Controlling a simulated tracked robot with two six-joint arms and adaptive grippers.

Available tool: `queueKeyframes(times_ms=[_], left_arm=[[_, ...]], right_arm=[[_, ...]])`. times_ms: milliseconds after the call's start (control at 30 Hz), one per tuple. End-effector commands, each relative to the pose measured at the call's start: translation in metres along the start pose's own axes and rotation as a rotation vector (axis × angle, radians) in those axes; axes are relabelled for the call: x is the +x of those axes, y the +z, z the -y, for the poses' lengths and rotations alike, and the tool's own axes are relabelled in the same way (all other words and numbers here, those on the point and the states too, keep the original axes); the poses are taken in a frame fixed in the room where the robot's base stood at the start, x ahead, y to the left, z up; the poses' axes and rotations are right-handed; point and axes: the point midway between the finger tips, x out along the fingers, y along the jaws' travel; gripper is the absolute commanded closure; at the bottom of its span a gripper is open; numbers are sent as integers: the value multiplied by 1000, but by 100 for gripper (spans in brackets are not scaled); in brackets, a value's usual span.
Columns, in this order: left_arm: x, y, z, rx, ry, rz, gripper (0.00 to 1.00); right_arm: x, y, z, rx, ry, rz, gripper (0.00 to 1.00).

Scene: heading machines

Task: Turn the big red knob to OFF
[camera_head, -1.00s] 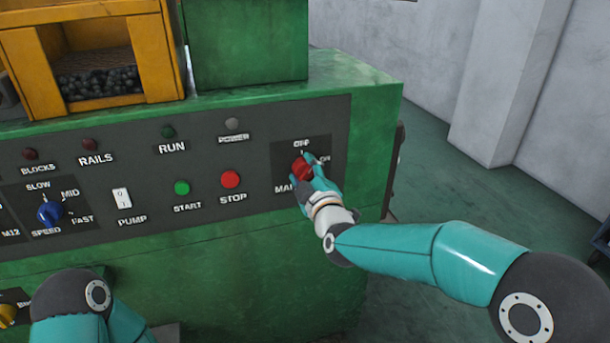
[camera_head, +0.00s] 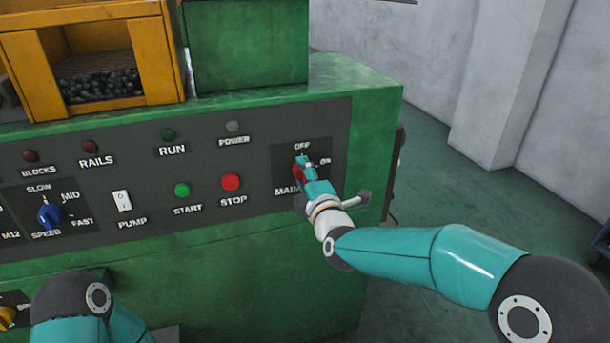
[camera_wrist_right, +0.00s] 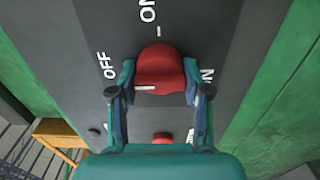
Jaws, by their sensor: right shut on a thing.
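The big red knob (camera_head: 298,173) is on the dark square plate at the right end of the machine's control panel, with OFF above it, ON at its right and MAIN below left. My right gripper (camera_head: 305,168) is shut on it and partly covers it. In the right wrist view, the red knob (camera_wrist_right: 160,66) sits between the two fingers of the right gripper (camera_wrist_right: 160,82), one on each side. Its white mark lies toward the left, the side where the OFF label (camera_wrist_right: 107,65) is. My left arm shows at the bottom left; its gripper is out of view.
Left of the knob are the red STOP button (camera_head: 230,181), green START button (camera_head: 182,189), white PUMP switch (camera_head: 122,200) and blue SPEED knob (camera_head: 49,214). A yellow frame (camera_head: 155,60) stands on top of the machine. Open floor (camera_head: 480,205) lies to the right.

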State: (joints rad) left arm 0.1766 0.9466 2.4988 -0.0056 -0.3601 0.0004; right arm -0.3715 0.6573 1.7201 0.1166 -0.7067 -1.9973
Motion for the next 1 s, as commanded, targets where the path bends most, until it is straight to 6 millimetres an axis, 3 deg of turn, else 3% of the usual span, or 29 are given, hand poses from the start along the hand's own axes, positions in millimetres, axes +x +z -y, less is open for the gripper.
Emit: queueKeyframes(times_ms=[367,400,533,1000], left_arm=[[0,0,0,0,0,0,60],[0,0,0,0,0,0,60],[0,0,0,0,0,0,60],[0,0,0,0,0,0,60]], right_arm=[[0,-4,6,-7,-13,-9,87],[0,-4,6,-7,-13,-9,47],[0,-3,5,-6,-10,-7,27],[-8,-1,1,-4,-4,-3,27]])
